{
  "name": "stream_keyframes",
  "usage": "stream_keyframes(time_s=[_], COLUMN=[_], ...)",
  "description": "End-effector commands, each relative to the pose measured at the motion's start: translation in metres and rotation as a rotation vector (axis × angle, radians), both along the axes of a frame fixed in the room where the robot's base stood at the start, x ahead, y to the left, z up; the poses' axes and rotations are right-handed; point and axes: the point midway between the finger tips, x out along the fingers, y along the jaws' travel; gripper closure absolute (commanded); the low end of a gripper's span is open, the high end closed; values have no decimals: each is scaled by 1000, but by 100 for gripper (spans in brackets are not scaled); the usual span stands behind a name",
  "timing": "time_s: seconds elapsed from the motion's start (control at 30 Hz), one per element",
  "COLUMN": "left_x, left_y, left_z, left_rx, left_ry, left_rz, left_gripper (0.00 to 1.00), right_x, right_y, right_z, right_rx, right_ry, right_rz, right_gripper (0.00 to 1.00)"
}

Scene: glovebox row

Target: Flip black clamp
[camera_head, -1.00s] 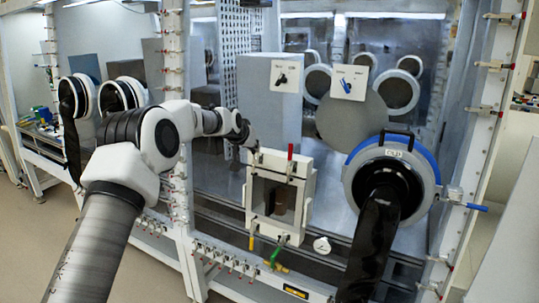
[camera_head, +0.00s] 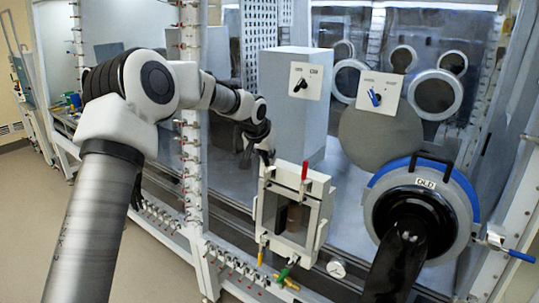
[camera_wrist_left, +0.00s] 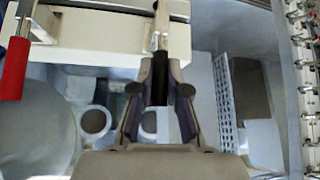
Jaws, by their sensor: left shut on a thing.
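The white-framed hatch box (camera_head: 322,200) with a dark window stands on the front of the glovebox. My left gripper (camera_head: 264,157) is at the hatch's top left corner. In the left wrist view my left gripper (camera_wrist_left: 160,75) has its fingers closed around the dark handle of the black clamp (camera_wrist_left: 160,90), beside the pale hatch frame (camera_wrist_left: 110,40). In the head view the gripper mostly hides this clamp. A red clamp handle (camera_head: 304,170) stands upright at the hatch's top right. It also shows in the left wrist view (camera_wrist_left: 14,68). My right gripper is out of view.
A yellow handle (camera_head: 261,254) and a green handle (camera_head: 286,272) hang below the hatch. A round gauge (camera_head: 337,268) is at its lower right. A blue-rimmed glove port (camera_head: 462,178) with a black glove stands to the right. A grey post (camera_head: 190,130) stands left of the hatch.

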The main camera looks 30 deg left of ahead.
Motion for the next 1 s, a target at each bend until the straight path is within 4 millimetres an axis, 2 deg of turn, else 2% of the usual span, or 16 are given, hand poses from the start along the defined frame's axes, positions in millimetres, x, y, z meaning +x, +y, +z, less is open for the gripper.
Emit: stream_keyframes(time_s=[0.17,0.2,0.27,0.57,0.67,0.77,1.0], left_x=[0,0,0,0,-3,-12,-44], left_y=[0,0,0,0,-1,-3,-10], left_z=[0,0,0,1,7,23,75], left_rx=[0,0,0,-1,-1,-2,-1], left_ry=[1,1,1,0,-2,-3,-3], left_rz=[0,0,0,-1,-1,0,-1], left_gripper=[100,79,60,60,60,60,60], right_x=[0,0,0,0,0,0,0], right_y=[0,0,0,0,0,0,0], right_z=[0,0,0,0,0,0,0], right_rx=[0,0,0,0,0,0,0], right_ry=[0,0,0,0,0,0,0], right_rz=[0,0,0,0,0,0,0], right_gripper=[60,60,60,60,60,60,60])
